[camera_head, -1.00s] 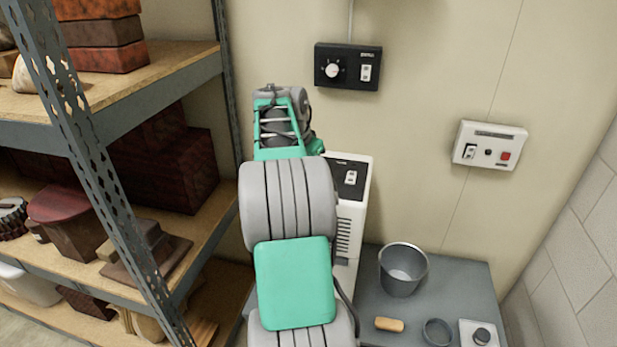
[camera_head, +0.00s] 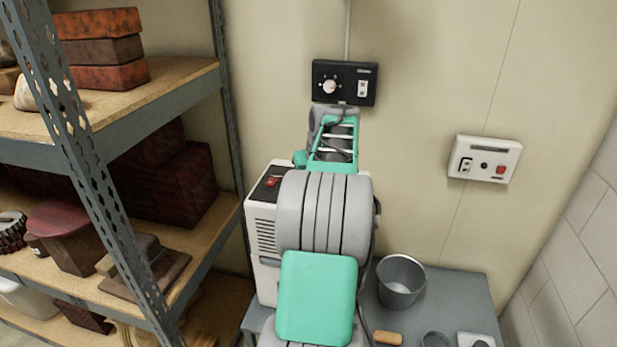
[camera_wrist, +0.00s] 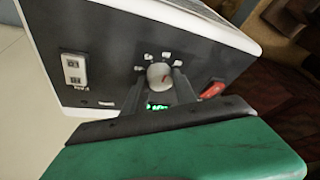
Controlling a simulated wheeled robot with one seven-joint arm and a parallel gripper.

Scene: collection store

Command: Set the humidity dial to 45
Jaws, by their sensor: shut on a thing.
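The humidity dial (camera_wrist: 158,75) is a pale round knob on the dark panel of a white machine (camera_head: 262,225). Several small white labels surround it in the wrist view, too blurred to read. A reddish mark shows on the knob's face. My gripper (camera_wrist: 161,86) is shut on the dial, with one finger on each side. A small green lit display (camera_wrist: 157,106) shows between the fingers; its digits are unreadable. In the head view my arm hides the dial and fingers.
The machine's panel also has a red switch (camera_wrist: 212,90) and a white fan switch (camera_wrist: 74,69). A black control box (camera_head: 345,83) and a white one (camera_head: 485,160) are on the wall. Shelves (camera_head: 150,95) stand left; a bucket (camera_head: 400,282) stands on the grey table (camera_head: 455,290).

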